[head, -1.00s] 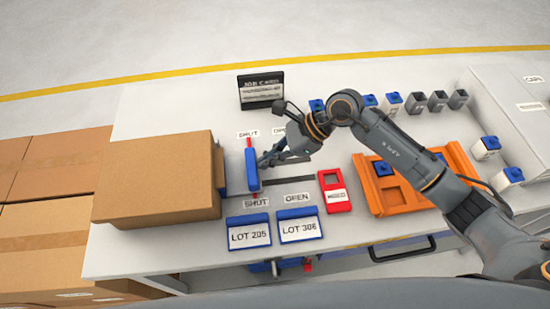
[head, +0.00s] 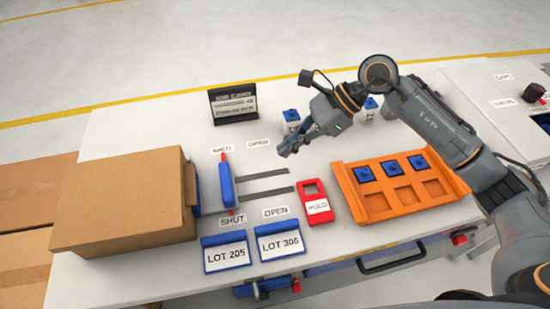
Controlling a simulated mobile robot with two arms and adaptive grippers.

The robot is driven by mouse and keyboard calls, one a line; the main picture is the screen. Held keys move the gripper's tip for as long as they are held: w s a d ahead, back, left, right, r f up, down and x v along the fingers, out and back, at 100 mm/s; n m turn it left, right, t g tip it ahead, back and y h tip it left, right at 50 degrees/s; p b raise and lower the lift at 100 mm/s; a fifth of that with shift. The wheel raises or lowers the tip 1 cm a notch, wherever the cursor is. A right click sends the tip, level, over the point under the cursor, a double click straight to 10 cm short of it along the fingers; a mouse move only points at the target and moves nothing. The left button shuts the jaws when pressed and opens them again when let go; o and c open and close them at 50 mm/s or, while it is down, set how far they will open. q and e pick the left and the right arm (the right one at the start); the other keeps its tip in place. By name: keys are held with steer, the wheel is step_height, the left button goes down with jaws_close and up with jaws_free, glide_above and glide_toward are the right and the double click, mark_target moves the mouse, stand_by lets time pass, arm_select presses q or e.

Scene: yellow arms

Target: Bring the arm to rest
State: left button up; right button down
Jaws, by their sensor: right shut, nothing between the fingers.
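My right gripper (head: 290,146) is shut and empty. It hangs over the table (head: 150,129) in the middle of the head view, above and right of the slotted slider track. A blue slider bar (head: 227,186) with red ends stands at the SHUT end of two dark slots, apart from the gripper. My right arm comes in from the right and bends at a raised elbow, hiding part of the table's back right. My left gripper is not in view.
A cardboard box (head: 125,205) sits at the table's left. An orange tray (head: 375,207) holds blue pieces in its back row. A red HOLD tag (head: 316,208), LOT 205 (head: 226,256) and LOT 305 (head: 280,243) holders stand in front. A black job card (head: 233,105) stands behind.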

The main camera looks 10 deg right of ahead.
steer(key=shift+d+r, duration=0.15)
steer(key=shift+d, duration=0.25)
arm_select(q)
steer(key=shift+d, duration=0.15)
arm_select(e)
steer(key=shift+a, duration=0.1)
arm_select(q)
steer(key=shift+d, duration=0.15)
